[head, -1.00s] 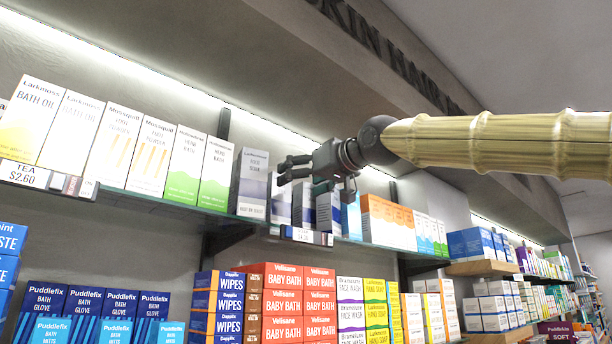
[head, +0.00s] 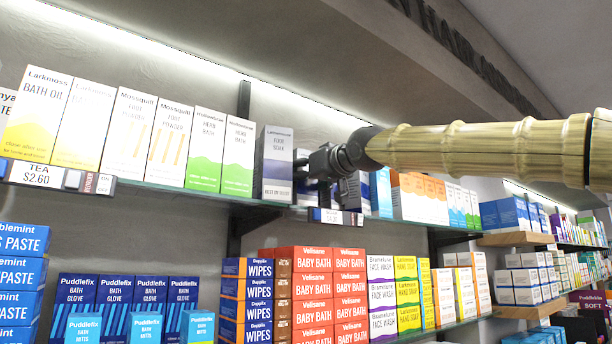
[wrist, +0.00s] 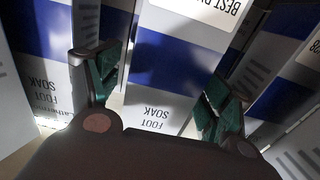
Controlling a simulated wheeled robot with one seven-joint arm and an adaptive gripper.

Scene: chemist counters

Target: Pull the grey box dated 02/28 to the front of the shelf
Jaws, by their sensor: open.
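Grey foot soak boxes with a dark blue band stand on the upper shelf (head: 200,199). In the head view one grey box (head: 276,165) stands left of my gripper (head: 300,172), and another (head: 352,190) shows right of it, partly hidden. In the wrist view, which is upside down, a middle grey box (wrist: 170,60) stands between my open fingers (wrist: 158,100). Its white label begins with "BEST", but the date is cut off. Other grey boxes stand at the left (wrist: 40,50) and right (wrist: 285,75). I cannot tell whether the fingers touch the middle box.
Green and white herb bath boxes (head: 238,158) stand close on the left. A blue box (head: 381,192) and orange-white boxes (head: 412,197) stand on the right. A price tag (head: 335,216) hangs on the shelf edge. Full rows of boxes fill the lower shelf.

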